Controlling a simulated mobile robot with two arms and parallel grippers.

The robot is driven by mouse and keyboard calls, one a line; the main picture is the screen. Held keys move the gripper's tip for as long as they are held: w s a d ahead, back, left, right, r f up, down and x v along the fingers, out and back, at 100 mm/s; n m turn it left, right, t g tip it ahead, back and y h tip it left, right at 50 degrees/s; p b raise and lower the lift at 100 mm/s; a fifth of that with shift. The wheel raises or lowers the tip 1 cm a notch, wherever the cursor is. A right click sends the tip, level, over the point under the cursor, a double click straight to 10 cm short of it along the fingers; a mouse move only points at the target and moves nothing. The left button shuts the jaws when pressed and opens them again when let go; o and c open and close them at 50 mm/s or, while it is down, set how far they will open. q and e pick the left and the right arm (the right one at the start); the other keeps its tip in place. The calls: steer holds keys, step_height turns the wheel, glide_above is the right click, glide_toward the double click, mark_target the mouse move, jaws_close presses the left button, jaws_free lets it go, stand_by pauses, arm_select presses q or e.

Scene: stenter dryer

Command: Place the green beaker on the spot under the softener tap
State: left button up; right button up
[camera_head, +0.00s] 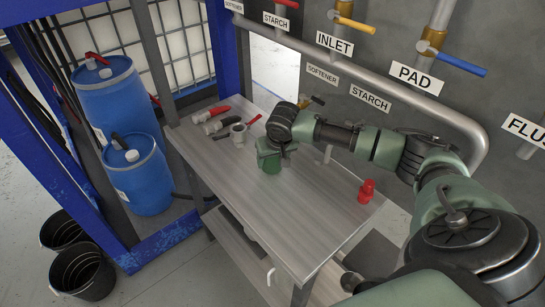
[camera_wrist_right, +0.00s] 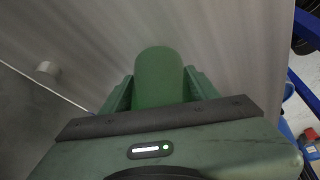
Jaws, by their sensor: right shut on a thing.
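The green beaker (camera_head: 269,161) is at the middle of the grey table's far half, upright or nearly so. My right gripper (camera_head: 276,148) is shut on it. In the right wrist view the beaker (camera_wrist_right: 158,76) sits between the two green fingers. I cannot tell whether its base touches the tabletop. A lower SOFTENER label (camera_head: 322,74) is on the wall behind my right arm; a small dark tap handle (camera_head: 317,100) shows below it. My arm hides much of that area, and I cannot make out the spot. My left gripper is not in view.
The near tabletop is clear. Blue drums (camera_head: 118,105) and black buckets (camera_head: 82,275) stand left.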

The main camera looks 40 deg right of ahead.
steer(key=shift+f, duration=0.15)
steer(key=o, duration=1.4)
steer(key=shift+f, duration=0.1)
steer(key=shift+c, duration=0.2)
